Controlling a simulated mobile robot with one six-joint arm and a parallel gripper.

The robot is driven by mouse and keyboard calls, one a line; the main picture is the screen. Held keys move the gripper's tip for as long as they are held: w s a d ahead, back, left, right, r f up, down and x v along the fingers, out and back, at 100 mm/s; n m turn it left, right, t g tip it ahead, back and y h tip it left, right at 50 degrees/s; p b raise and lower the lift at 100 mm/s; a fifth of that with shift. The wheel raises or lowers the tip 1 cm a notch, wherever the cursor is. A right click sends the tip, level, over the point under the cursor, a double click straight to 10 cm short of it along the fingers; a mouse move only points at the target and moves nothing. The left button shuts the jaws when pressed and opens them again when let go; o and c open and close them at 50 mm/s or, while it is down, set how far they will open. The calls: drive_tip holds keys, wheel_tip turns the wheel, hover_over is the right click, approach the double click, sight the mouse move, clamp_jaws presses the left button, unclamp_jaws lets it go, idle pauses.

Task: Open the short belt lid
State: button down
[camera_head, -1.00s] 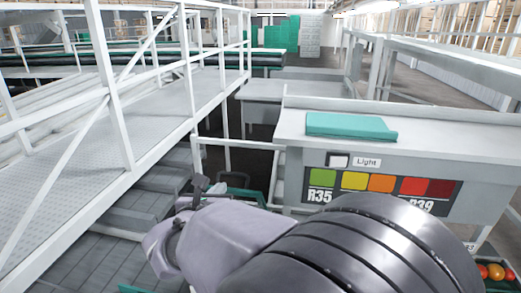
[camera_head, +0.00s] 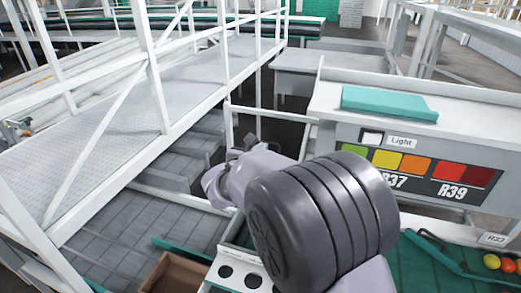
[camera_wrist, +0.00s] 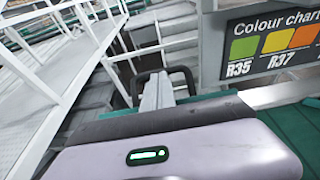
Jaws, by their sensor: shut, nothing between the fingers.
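I cannot pick out the short belt lid with certainty. A green belt surface (camera_head: 425,275) shows at the lower right of the head view, with a dark green bent bar (camera_head: 440,252) across it. A flat teal slab (camera_head: 390,103) lies on the white counter; whether it is a lid is unclear. My gripper (camera_head: 238,150) is partly hidden behind my wrist in the head view, reaching towards the stairs side. In the wrist view my gripper (camera_wrist: 163,76) is shut and empty, with the colour chart to its right.
The colour chart board (camera_head: 420,170) fronts the white counter (camera_head: 470,105). Several tomatoes (camera_head: 504,263) lie at the right edge. A white-railed walkway (camera_head: 100,130) and grey stairs (camera_head: 195,140) stand left. A brown box (camera_head: 175,272) is at the bottom.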

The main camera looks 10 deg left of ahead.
drive_tip(key=shift+w+r+p, duration=0.2)
drive_tip(key=shift+r+p, duration=0.05)
drive_tip(key=shift+p, duration=0.15)
drive_tip(key=w+r+g+p, duration=0.3)
drive_tip(key=w+p, duration=0.4)
drive_tip(key=p, duration=0.8)
drive_tip(key=shift+w+d, duration=0.3)
drive_tip(key=shift+w, duration=0.1)
